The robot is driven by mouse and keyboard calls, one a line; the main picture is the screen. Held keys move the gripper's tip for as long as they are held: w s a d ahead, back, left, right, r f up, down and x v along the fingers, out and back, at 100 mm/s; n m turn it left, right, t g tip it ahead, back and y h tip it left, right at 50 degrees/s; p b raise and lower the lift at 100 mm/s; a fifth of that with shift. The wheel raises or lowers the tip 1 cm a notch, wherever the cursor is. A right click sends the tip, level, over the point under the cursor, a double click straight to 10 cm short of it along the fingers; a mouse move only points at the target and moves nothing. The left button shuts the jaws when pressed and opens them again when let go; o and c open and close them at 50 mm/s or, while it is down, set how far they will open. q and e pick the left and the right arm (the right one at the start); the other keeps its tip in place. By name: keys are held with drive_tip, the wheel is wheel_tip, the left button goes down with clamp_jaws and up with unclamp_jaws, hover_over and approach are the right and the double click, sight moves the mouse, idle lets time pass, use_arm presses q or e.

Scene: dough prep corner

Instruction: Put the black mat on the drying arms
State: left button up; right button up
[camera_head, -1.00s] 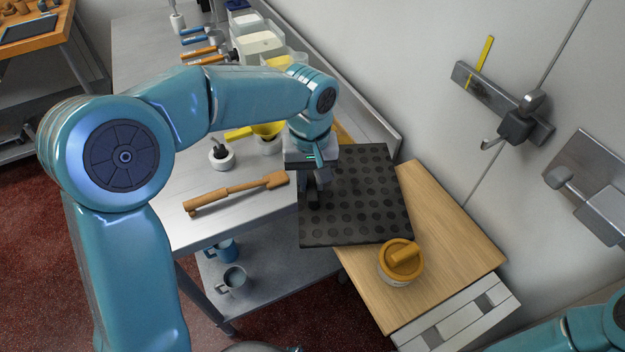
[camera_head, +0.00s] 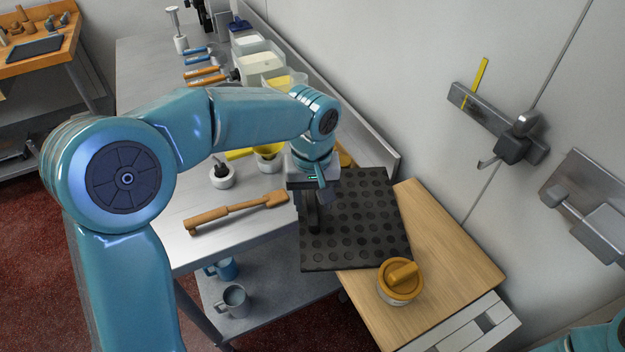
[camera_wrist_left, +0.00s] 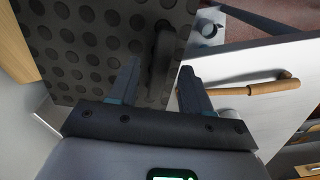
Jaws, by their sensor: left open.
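The black mat (camera_head: 370,215) has rows of round studs and lies flat over the wooden board and its left side. My left gripper (camera_head: 313,220) is over the mat's left part, pointing down. In the left wrist view the mat (camera_wrist_left: 90,45) fills the upper left, and my open fingers (camera_wrist_left: 157,85) stand apart near its edge. A dark upright loop or strip (camera_wrist_left: 164,55) shows between them; I cannot tell whether they touch it. On the wall are a metal rail with a hooked arm (camera_head: 512,148) and a grey plate with a peg (camera_head: 562,196); which are the drying arms is unclear.
A lidded orange-topped jar (camera_head: 400,283) stands close to the mat's front right corner on the wooden board (camera_head: 455,265). A wooden tool (camera_head: 235,212) and a small white pot (camera_head: 222,176) are on the metal table. Mugs (camera_head: 235,301) stand on the lower shelf.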

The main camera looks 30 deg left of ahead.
use_arm(q)
drive_tip(key=shift+o, duration=0.4)
wheel_tip(320, 180, up, 10)
drive_tip(key=s+d+r+t+y+b, duration=0.2)
drive_tip(key=s+d+r+t+b, duration=0.1)
drive_tip(key=s, duration=0.1)
drive_tip(key=x, duration=1)
drive_tip(key=shift+w+a+f, duration=0.1)
drive_tip(key=shift+w+f, duration=0.05)
drive_tip(key=shift+f, duration=0.15)
drive_tip(key=x, duration=0.4)
drive_tip(key=shift+a+f+p, duration=0.15)
drive_tip(key=shift+a+p, duration=0.25)
drive_tip(key=shift+w+f, duration=0.15)
drive_tip(key=shift+f, duration=0.25)
drive_tip(key=shift+s+r, duration=0.1)
drive_tip(key=shift+s, duration=0.1)
